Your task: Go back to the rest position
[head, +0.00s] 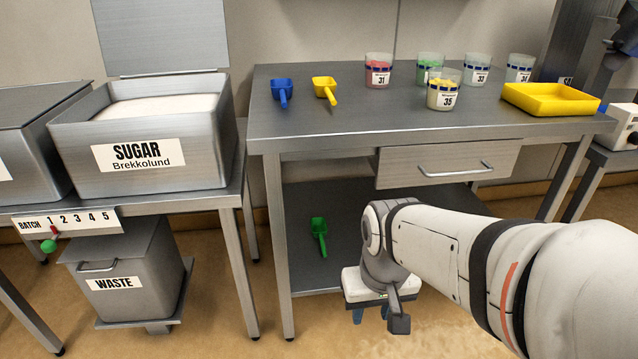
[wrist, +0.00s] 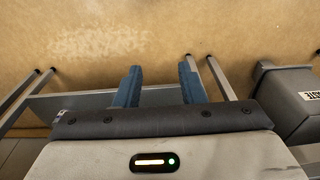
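My gripper (head: 371,314) hangs low in front of the steel table, pointing down, with its blue fingertips partly hidden by the gripper body and my arm in the head view. In the wrist view my gripper (wrist: 160,82) shows two blue fingers spread apart with nothing between them. Beyond the fingers lie the tan floor and the edge of the table's lower shelf (wrist: 85,103). My arm reaches in from the right of the head view.
The steel table (head: 300,100) holds a blue scoop (head: 283,90), a yellow scoop (head: 326,88), several labelled cups and a yellow tray (head: 550,99). A green scoop (head: 319,235) lies on the lower shelf. The sugar bin (head: 150,140) and waste bin (head: 125,270) stand left.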

